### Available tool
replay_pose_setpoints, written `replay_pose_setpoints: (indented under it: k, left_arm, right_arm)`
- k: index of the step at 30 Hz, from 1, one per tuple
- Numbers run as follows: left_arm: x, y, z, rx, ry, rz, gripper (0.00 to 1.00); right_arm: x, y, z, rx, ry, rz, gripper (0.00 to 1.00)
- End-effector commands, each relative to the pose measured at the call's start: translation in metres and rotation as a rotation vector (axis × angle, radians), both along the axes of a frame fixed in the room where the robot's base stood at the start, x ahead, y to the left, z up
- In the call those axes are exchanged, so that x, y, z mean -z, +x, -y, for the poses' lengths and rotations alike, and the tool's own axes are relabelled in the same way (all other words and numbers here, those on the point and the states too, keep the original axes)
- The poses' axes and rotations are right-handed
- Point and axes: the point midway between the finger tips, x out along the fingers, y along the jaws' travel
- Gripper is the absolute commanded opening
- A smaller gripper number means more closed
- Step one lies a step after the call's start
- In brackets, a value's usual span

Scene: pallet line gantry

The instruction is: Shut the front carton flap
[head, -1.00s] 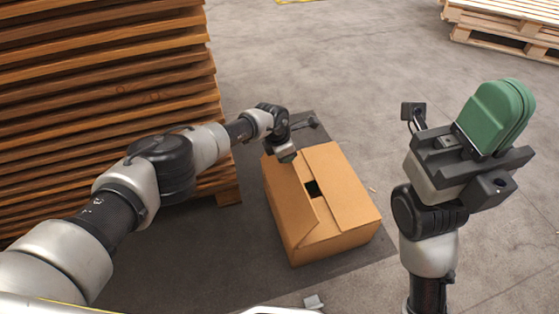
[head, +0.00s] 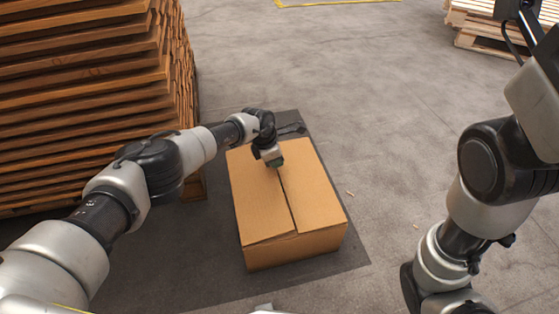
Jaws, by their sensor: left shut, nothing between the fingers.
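The brown carton (head: 295,250) stands on a dark mat in the middle of the head view. Its left top flap (head: 258,205) and right top flap (head: 312,190) lie about flat and meet along a dark seam. A thin line shows under the left flap's near edge, so I cannot tell if it lies fully down. No separate front flap shows clearly. My left gripper (head: 276,163) is shut and empty, pointing down at the carton's far end, at or just above the top near the seam. My right gripper's fingers are outside the picture; only its arm shows at the right.
A tall stack of brown wooden boards (head: 90,90) stands at the left, close to my left arm. The dark mat (head: 335,268) lies under the carton. A pale pallet stack (head: 480,40) is at the far right.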

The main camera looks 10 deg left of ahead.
Motion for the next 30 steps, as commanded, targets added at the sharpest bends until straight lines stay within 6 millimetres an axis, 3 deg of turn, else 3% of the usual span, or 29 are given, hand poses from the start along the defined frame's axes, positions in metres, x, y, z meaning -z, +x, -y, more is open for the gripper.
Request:
replay_pose_setpoints:
  k: [9,30]
  left_arm:
    - [0.0134,0.0005,0.0004,0.001,0.000,0.000,0.00]
    - [0.0088,0.0004,0.0006,0.001,0.000,0.002,0.00]
  right_arm:
    - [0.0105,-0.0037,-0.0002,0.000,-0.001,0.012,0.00]
    - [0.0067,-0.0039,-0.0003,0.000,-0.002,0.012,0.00]
